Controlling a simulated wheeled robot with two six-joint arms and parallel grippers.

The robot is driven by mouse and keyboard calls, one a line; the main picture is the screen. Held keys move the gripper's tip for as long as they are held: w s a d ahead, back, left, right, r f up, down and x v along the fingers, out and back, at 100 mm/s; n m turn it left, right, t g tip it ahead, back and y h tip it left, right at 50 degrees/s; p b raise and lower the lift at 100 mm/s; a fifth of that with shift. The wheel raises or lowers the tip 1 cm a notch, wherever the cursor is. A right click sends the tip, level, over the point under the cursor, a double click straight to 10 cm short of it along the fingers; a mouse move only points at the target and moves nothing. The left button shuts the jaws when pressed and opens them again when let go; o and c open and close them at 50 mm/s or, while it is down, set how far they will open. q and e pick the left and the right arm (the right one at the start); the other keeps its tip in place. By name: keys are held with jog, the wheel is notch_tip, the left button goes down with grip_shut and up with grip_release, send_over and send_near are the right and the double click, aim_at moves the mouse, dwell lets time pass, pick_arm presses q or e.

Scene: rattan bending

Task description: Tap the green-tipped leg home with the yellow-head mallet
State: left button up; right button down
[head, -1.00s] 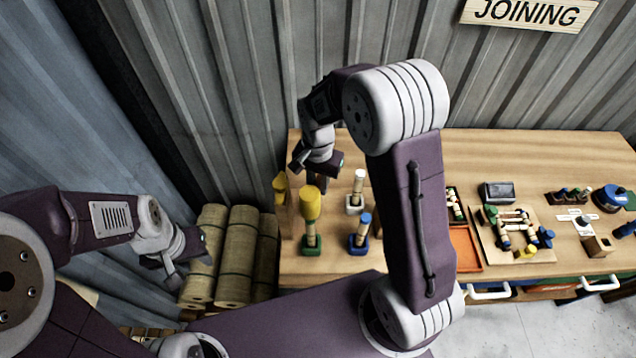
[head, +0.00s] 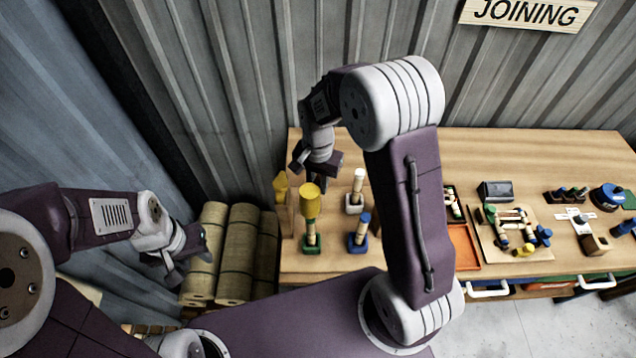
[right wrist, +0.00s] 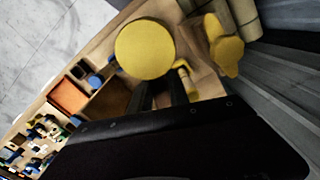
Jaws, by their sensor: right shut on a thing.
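The yellow-head mallet (head: 309,196) shows just below and left of my right gripper (head: 318,176). In the right wrist view its round yellow head (right wrist: 145,48) fills the area past my dark fingers, which are shut on the mallet; its handle is mostly hidden. The green-tipped leg (head: 311,228) stands upright in a green block (head: 311,245), directly under the mallet head in the head view. I cannot tell whether head and leg touch. My left gripper (head: 188,262) hangs off the table's left side, apparently open and empty.
A blue block (head: 359,242) and a white block (head: 355,204) with upright legs stand to the right. Another yellow piece (head: 280,187) is at the table's left edge. Rattan rolls (head: 237,255) stand left of the table. An orange tray (head: 464,246) and a joined frame lie farther right.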

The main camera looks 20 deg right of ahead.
notch_tip(320, 180, up, 5)
jog(key=p, duration=0.4)
jog(key=shift+r, duration=0.15)
jog(key=shift+s, duration=0.1)
